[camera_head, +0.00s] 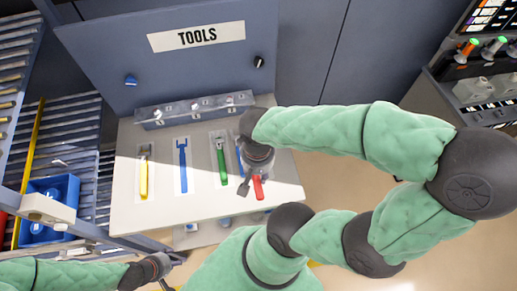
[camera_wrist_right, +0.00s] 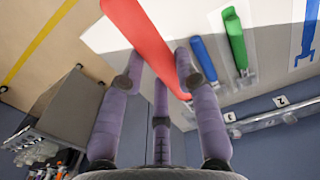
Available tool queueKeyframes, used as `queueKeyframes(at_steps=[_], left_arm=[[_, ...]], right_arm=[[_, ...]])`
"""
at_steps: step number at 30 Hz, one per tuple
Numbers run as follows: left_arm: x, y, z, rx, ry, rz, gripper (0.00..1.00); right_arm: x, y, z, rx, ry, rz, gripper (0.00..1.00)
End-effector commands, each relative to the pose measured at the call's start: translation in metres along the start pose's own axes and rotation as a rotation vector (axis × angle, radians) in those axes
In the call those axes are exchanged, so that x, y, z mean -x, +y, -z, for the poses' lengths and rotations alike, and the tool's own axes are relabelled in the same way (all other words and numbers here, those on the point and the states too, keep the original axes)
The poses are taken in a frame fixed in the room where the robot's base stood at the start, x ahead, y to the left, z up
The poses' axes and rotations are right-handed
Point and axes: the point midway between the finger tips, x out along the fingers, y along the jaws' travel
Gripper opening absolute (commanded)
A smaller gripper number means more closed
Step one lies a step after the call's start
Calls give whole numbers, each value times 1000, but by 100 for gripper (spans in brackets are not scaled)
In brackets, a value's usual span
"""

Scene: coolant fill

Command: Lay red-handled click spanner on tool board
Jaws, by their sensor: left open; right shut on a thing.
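The red-handled click spanner (camera_head: 258,188) is at the right part of the pale tool board (camera_head: 205,210). Its red handle (camera_wrist_right: 139,38) fills the space between the fingers in the right wrist view; the rest is mostly hidden by my gripper in the head view. My right gripper (camera_head: 252,172) is shut on it, over the board; it also shows in the right wrist view (camera_wrist_right: 158,85). I cannot tell whether the spanner touches the board. My left gripper (camera_head: 165,275) is open and empty, off the board's front left corner.
Yellow (camera_head: 144,175), blue (camera_head: 182,165) and green (camera_head: 221,160) handled tools lie on the board, with another blue one (camera_wrist_right: 204,63) beside my right gripper. A clear rail (camera_head: 195,108) runs along the back below the TOOLS panel (camera_head: 197,36). A blue bin (camera_head: 62,186) stands left.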

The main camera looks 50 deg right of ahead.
Motion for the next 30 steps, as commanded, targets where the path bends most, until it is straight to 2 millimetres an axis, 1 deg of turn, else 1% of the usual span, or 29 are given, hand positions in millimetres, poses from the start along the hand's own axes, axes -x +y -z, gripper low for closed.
queueKeyframes(at_steps=[2, 5, 8, 17, 18, 21, 25, 30], left_arm=[[-1, 0, 0, 0, 0, 0, 56], [-5, -2, 0, 0, 0, 0, 56], [-10, -4, 0, 0, 0, 0, 56], [-24, -8, 1, 0, 0, 0, 56], [-26, -9, 1, 0, 0, 0, 56], [-31, -11, 1, 0, 0, 0, 56], [-35, -13, 1, 0, 0, 0, 56], [-37, -13, 1, 0, 0, 0, 56]], right_arm=[[-2, 4, 1, -3, 0, -1, 0], [-8, 8, 11, -5, -2, -3, 0], [-17, 12, 28, -7, -4, -4, 0], [-45, 30, 88, -5, -4, -2, 0], [-53, 31, 93, -3, -6, -3, 0], [-70, 34, 106, -2, -4, -2, 0], [-85, 38, 118, -2, -2, -2, 0], [-91, 39, 126, -1, 0, -1, 0]])
